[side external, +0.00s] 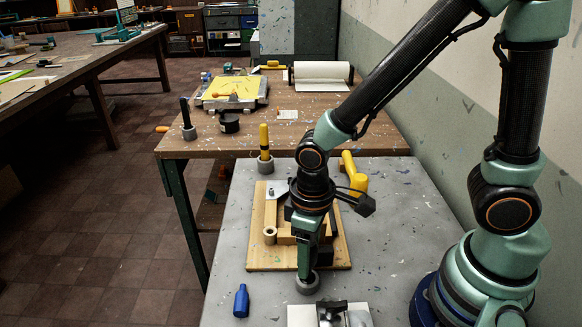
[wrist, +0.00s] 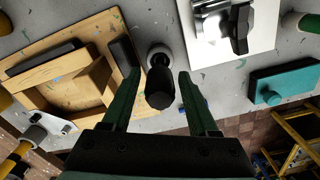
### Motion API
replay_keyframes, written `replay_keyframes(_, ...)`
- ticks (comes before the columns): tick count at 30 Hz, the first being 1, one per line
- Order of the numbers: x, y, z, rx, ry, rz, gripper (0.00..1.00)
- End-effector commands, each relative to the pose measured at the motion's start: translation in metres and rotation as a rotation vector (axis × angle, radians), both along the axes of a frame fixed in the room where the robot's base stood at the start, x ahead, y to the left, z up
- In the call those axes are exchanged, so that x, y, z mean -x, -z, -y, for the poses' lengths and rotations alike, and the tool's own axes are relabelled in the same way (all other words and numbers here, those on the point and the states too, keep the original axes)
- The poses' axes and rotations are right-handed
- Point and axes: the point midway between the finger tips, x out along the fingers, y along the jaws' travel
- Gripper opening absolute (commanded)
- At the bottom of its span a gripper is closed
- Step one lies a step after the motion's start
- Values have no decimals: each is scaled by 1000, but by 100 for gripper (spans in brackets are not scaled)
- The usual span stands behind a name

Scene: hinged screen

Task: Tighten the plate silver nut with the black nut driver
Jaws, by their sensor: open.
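The black nut driver (wrist: 160,88) stands handle-up in a round grey holder (side external: 308,285). My gripper (side external: 308,268) is lowered over this holder. In the wrist view my gripper (wrist: 158,76) is open, with one finger on each side of the black handle and visible gaps to both. In the side view my fingers hide the driver.
A wooden board (side external: 262,258) with a wooden frame lies behind my gripper. A yellow-handled tool (side external: 264,138) stands in another holder. A blue object (side external: 241,301) stands at front left. A yellow mallet (side external: 357,182) lies behind the arm. Bare grey tabletop (side external: 228,225) lies left of the board.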

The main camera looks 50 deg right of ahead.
Motion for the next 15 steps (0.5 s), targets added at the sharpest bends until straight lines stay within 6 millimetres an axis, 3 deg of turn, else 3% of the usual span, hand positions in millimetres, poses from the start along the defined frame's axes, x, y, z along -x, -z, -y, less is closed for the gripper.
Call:
replay_keyframes(1, 0, 0, 0, 0, 0, 0, 60)
replay_keyframes(2, 0, 0, 0, 0, 0, 0, 52)
replay_keyframes(6, 0, 0, 0, 0, 0, 0, 0)
replay_keyframes(11, -1, -3, 0, -1, 0, 3, 0)
replay_keyframes(15, -1, -17, -1, -2, 0, 5, 0)
